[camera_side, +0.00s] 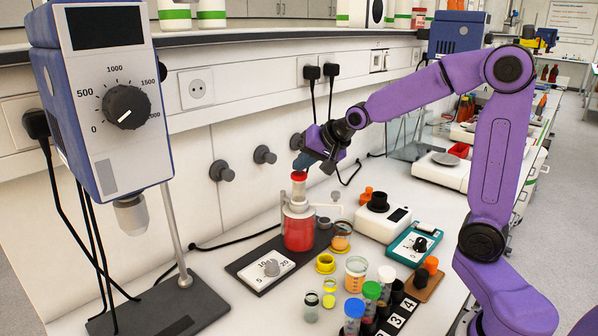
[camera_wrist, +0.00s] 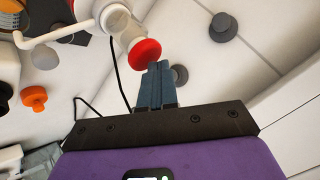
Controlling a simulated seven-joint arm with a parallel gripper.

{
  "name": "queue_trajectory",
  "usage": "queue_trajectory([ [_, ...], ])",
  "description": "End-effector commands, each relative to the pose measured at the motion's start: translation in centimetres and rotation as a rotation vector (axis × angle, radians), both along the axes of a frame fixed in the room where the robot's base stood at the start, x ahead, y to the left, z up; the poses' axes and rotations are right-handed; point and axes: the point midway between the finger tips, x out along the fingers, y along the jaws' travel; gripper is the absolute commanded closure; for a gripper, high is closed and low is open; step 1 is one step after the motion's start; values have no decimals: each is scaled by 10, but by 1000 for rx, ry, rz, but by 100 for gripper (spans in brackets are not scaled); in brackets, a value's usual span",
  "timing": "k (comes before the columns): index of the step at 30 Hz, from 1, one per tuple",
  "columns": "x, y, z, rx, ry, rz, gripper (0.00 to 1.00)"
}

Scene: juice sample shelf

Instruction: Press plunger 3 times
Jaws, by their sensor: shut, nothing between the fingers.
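The plunger's red cap (camera_side: 299,176) tops a pale cylinder on a dispenser bottle (camera_side: 299,231) of red liquid, which stands upright on a dark base. A white dial plate (camera_side: 267,269) marked with numbers lies at its front left. My gripper (camera_side: 302,163) is shut and empty, with its blue-grey fingertips pointing down just above the cap. In the wrist view the closed fingertips (camera_wrist: 158,67) are at the edge of the red cap (camera_wrist: 145,53). I cannot tell whether they touch it. The gap between plunger cap and bottle body shows the pale cylinder.
A blue overhead stirrer (camera_side: 100,100) on a stand is at the left. Vials with colored caps (camera_side: 371,290) and sample cups (camera_side: 355,273) crowd the front. A white device (camera_side: 382,221) and a teal device (camera_side: 414,244) stand to the right. Knobs (camera_side: 221,171) stick out of the wall behind.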

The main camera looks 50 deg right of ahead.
Motion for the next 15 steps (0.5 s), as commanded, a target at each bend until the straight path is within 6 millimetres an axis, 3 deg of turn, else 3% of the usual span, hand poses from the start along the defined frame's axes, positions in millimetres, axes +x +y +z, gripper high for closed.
queue_trajectory([
  [15, -1, 0, -7, 0, 6, 1, 100],
])
